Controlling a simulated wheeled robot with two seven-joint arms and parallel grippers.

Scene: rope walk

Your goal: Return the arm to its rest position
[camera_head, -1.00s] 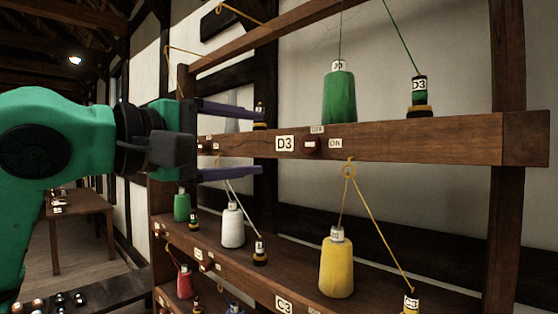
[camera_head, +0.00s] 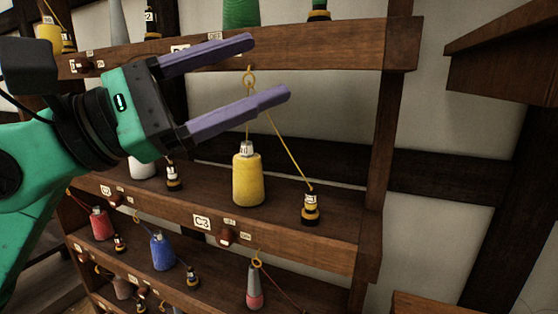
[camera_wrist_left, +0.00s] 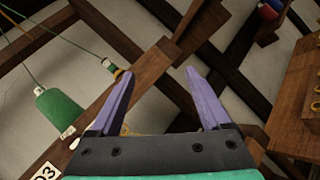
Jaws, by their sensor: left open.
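My left gripper (camera_head: 270,68) is open, with its two purple fingers apart and nothing between them. It is in front of the wooden rack (camera_head: 300,222) in the head view, near the upper shelf and above the yellow cone (camera_head: 248,178). In the left wrist view my left gripper (camera_wrist_left: 160,98) also shows with empty fingers, and the green cone (camera_wrist_left: 60,108) is to their left. My green left arm (camera_head: 50,165) comes in from the left. My right gripper is not in view.
A small yellow spool (camera_head: 310,208) stands right of the yellow cone, joined by yarn through a ring (camera_head: 249,80). Blue (camera_head: 162,250) and red (camera_head: 102,222) cones stand on lower shelves. A wooden ledge (camera_head: 505,60) juts in at the upper right. Wall shows between.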

